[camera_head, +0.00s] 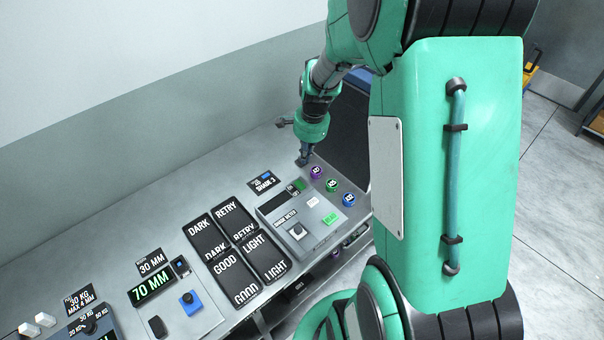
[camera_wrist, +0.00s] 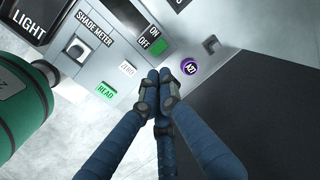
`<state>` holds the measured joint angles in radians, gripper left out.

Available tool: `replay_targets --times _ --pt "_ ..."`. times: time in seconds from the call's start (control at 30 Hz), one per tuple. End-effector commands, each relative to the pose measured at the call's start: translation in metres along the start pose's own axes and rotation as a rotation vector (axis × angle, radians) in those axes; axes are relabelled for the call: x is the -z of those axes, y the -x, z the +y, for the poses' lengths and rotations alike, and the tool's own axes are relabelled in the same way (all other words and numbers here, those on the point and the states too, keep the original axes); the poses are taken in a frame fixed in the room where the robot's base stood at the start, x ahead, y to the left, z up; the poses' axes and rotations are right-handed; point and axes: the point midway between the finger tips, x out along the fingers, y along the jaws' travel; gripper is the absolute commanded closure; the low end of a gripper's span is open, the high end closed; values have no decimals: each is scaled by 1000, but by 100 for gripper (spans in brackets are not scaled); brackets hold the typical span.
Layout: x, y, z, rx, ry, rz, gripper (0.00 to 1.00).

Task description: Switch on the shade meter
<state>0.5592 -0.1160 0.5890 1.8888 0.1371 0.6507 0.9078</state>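The shade meter (camera_head: 313,205) is a grey console on the bench with a dark display strip, a square sample port (camera_wrist: 77,49), a white ZERO button (camera_wrist: 127,69) and a green READ button (camera_wrist: 106,92). Its ON/OFF switch (camera_head: 295,188) is at the far end; in the wrist view the ON/OFF switch (camera_wrist: 153,39) shows a green OFF side. My gripper (camera_head: 303,159) is beyond the switch, pointing down. In the wrist view my gripper (camera_wrist: 158,76) has its fingertips together, empty, just below the OFF side. I cannot tell whether they touch the panel.
Purple (camera_head: 316,172), green (camera_head: 332,185) and blue (camera_head: 348,199) round pieces stand in a row right of the meter. Black DARK, RETRY, GOOD and LIGHT bins (camera_head: 237,243) are to its left. A dark surface (camera_head: 345,125) lies behind.

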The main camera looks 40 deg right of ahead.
Motion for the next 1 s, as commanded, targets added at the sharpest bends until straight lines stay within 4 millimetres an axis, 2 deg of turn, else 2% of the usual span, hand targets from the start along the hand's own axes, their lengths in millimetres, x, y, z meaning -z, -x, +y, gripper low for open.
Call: replay_targets --times 0.17,0.37,0.8,1.0 --pt "0 -8 0 -2 0 -1 100" --pt "-1 -29 1 -3 0 -2 100" --pt "0 -99 1 -3 -1 -2 100" --pt "0 -125 1 -3 -1 -2 100"
